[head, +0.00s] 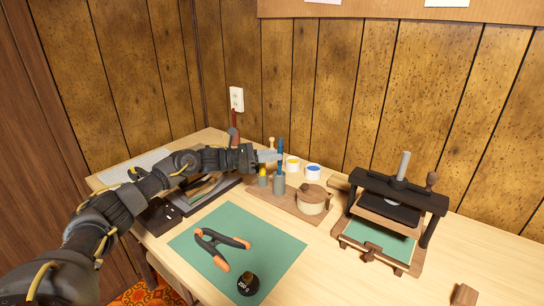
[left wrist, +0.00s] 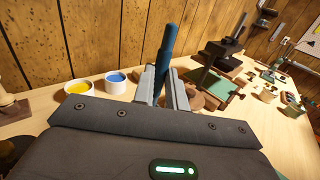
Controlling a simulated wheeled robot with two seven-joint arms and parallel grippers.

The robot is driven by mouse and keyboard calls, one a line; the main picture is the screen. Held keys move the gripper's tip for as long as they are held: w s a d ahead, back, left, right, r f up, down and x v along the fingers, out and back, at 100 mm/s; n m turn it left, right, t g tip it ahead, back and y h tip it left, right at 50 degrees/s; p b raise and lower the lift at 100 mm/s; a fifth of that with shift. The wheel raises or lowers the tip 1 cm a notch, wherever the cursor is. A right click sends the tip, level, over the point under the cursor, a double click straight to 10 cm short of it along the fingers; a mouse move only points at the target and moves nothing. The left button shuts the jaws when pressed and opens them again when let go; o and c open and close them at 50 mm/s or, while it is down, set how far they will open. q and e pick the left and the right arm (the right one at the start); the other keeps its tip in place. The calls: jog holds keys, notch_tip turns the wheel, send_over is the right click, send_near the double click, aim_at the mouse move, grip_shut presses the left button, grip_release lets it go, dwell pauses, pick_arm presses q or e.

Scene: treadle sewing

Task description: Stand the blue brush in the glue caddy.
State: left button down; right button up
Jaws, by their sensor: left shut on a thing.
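My left gripper (head: 272,155) is shut on the blue brush (head: 281,146), which is upright between the fingers. The brush also shows in the left wrist view (left wrist: 166,48), rising above the finger pads. What looks like the glue caddy (head: 290,206) is a wooden tray bearing small grey-green cups and a round lidded pot (head: 312,198). The brush is directly over or in the right-hand cup (head: 279,184); I cannot tell whether its lower end is inside. A yellow item stands in the left-hand cup (head: 264,180). My right gripper is not in view.
A yellow paint pot (head: 293,164) and a blue paint pot (head: 313,171) stand behind the caddy. A dark press (head: 396,205) stands to the right. A green mat (head: 240,225) in front holds an orange-tipped clamp (head: 218,245) and a dark round weight (head: 248,285).

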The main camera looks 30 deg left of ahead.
pick_arm(q)
jog(key=c, duration=1.3)
grip_release()
jog(key=shift+c, duration=0.2)
